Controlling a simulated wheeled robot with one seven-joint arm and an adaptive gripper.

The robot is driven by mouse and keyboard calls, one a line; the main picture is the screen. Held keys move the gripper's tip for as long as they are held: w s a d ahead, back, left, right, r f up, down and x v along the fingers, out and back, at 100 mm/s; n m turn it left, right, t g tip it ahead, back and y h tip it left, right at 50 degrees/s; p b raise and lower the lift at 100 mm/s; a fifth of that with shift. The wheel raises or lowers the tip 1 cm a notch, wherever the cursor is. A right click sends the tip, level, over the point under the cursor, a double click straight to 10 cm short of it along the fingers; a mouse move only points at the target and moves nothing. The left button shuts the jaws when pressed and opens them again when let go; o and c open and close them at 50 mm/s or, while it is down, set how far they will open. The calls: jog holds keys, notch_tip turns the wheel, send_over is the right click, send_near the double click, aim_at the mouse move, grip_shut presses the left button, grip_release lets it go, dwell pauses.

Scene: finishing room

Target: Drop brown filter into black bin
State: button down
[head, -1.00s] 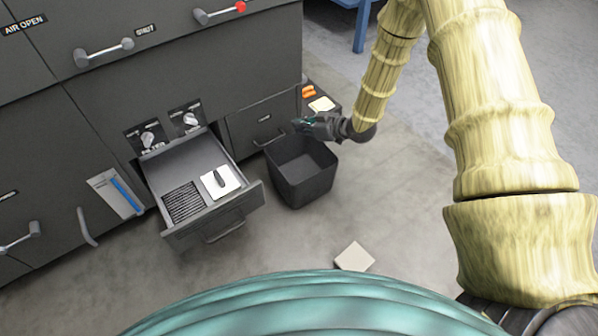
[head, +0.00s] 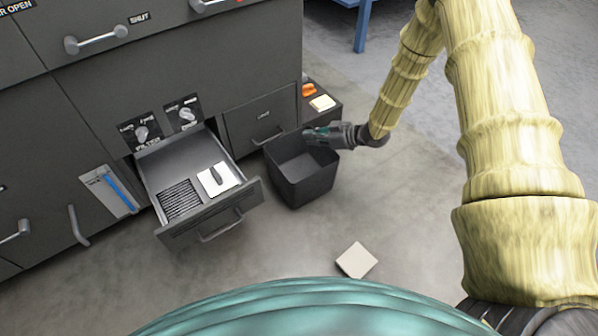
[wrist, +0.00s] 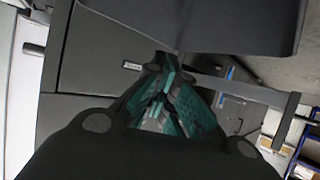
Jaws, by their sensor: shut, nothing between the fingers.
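The black bin (head: 305,188) stands upright on the floor, right of the open drawer. The part of its inside that shows looks empty. My gripper (head: 312,136) is at the bin's back right rim, fingers pointing left; I cannot tell whether it touches the rim. In the wrist view the teal fingers (wrist: 165,98) are together with nothing held. I see no clearly brown filter. A beige square pad (head: 356,260) lies flat on the floor in front of the bin. A dark pleated filter (head: 181,200) lies in the open drawer (head: 190,236).
A white pad (head: 214,179) with a dark piece on it is also in the drawer. A low dark surface behind the bin bears an orange object (head: 308,90) and a cream pad (head: 323,103). Dark cabinets fill the left. The floor to the right is clear.

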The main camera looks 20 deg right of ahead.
notch_tip(320, 180, down, 2)
jog(key=shift+f+b, duration=0.1)
jog(key=shift+b, duration=0.5)
jog(key=c, duration=2.2)
grip_release()
jog(key=o, duration=0.5)
jog(key=v, duration=1.2)
jog(key=shift+s, duration=0.1)
jog(key=shift+f, duration=0.1)
